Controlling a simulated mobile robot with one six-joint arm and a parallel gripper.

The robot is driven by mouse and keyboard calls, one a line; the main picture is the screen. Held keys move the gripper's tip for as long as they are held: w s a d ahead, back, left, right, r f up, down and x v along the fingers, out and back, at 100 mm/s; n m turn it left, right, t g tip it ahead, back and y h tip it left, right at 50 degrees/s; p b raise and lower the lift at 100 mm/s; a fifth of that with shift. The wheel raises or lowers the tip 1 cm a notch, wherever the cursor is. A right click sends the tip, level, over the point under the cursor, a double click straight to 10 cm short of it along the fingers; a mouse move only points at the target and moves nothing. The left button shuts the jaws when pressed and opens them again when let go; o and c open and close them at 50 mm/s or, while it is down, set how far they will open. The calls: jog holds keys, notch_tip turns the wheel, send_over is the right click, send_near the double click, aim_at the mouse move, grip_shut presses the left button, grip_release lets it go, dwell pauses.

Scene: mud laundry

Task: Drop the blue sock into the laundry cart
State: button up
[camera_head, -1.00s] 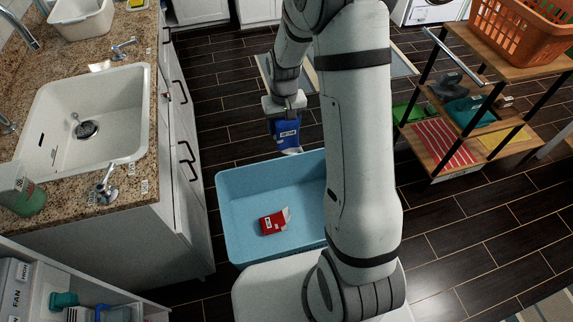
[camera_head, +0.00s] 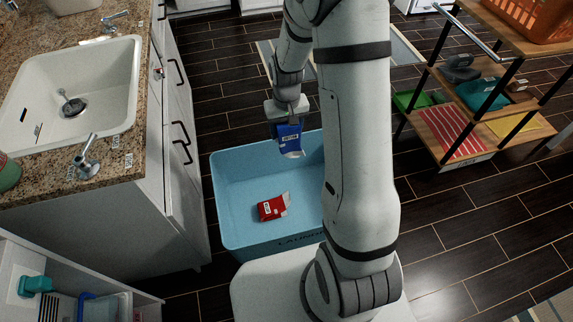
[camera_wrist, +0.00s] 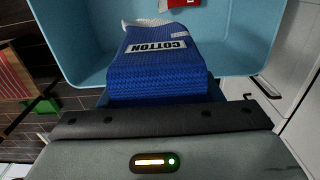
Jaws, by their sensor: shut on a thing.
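The blue sock (camera_head: 289,137), with a white end and a label reading COTTON, hangs from my gripper (camera_head: 287,120). My gripper is shut on it. The sock also fills the middle of the wrist view (camera_wrist: 157,68). The light blue laundry cart (camera_head: 228,200) stands on the floor below, its lettering partly hidden by my arm. In the head view the sock overlaps the cart's far rim; in the wrist view its white end lies over the cart's inside. A red sock-like item (camera_head: 270,208) with a white end lies on the cart floor.
A counter with a white sink (camera_head: 115,100) stands at the left, close to the cart. A wooden rack (camera_head: 455,140) with folded cloths and an orange basket (camera_head: 530,18) stands at the right. Dark floor is clear between cart and rack.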

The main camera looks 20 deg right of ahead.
aim_at(288, 151)
jog(key=f+b, duration=0.2)
jog(key=f, duration=0.1)
jog(key=s+f+b, duration=0.1)
jog(key=f+b, duration=0.2)
jog(key=s+f+b, duration=0.1)
jog(key=f+b, duration=0.1)
jog(key=f, duration=0.2)
jog(key=shift+s, duration=0.15)
notch_tip(288, 151, down, 6)
jog(key=b, duration=0.4)
jog(key=shift+r, duration=0.15)
jog(key=o, duration=1)
jog(key=shift+r+p, duration=0.45)
jog(key=shift+r, duration=3.45)
